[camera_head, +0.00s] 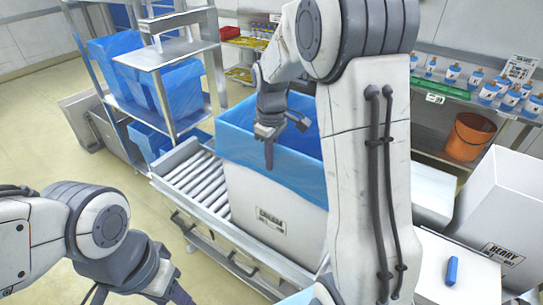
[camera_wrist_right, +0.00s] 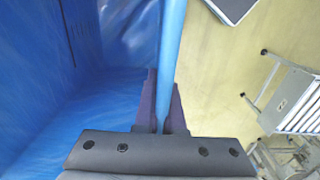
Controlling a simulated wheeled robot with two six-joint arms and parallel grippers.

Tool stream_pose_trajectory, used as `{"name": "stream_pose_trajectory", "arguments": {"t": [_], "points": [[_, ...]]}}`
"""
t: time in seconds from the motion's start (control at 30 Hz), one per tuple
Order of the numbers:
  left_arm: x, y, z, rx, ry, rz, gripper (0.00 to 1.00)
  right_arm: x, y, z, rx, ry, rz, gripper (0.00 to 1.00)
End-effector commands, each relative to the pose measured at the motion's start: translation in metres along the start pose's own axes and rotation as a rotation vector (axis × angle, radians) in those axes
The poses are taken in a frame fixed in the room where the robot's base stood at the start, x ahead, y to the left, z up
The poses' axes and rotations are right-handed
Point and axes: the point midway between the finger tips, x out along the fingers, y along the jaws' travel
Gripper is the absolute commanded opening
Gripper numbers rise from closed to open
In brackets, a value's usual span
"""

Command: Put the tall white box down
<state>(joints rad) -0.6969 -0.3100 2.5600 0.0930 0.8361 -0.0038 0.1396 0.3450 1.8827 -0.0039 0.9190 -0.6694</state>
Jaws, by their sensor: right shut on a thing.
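A tall white box (camera_head: 262,205) with a dark printed label stands upright at the roller conveyor (camera_head: 190,182). A blue liner (camera_head: 305,172) covers its inside and folds over its rim. I cannot tell whether its base touches the rollers. My right gripper (camera_head: 268,150) points down at the rim and is shut on the liner-covered box wall. In the right wrist view, the blue rim (camera_wrist_right: 172,45) runs between the fingers (camera_wrist_right: 163,105). My left gripper (camera_head: 178,292) is low at the bottom edge, away from the box, and its fingers are mostly cut off.
A metal rack (camera_head: 180,50) with blue-lined bins stands behind the conveyor. Another white box (camera_head: 495,205), labelled BERRY, stands at the right, near a blue object (camera_head: 452,270) on a white surface. Shelves at the back right hold bottles and an orange bucket (camera_head: 468,137). Floor is clear at the left.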

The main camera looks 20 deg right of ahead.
Motion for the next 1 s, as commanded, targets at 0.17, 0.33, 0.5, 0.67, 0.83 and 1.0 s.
{"name": "stream_pose_trajectory", "arguments": {"t": [0.17, 0.33, 0.5, 0.67, 0.83, 1.0], "points": [[0.000, 0.000, 0.000, 0.000, 0.000, 0.000, 0.50, -0.001, 0.001, -0.001, 0.000, 0.005, 0.005, 0.00], [0.003, 0.000, 0.000, 0.000, 0.000, 0.000, 0.50, 0.004, 0.000, 0.000, 0.000, 0.001, 0.001, 0.10], [0.002, 0.000, 0.000, -0.001, 0.000, 0.000, 0.50, 0.003, 0.000, 0.000, 0.000, 0.001, 0.001, 0.36], [0.002, 0.000, 0.000, -0.001, 0.000, 0.000, 0.50, 0.003, 0.000, 0.000, 0.000, 0.001, 0.001, 0.36], [0.002, 0.000, 0.000, 0.000, 0.000, 0.000, 0.50, -0.005, 0.001, -0.001, 0.000, 0.004, 0.003, 0.36], [0.009, -0.001, 0.001, -0.001, 0.000, 0.000, 0.50, -0.034, 0.001, -0.001, 0.000, 0.008, 0.007, 0.36]]}}
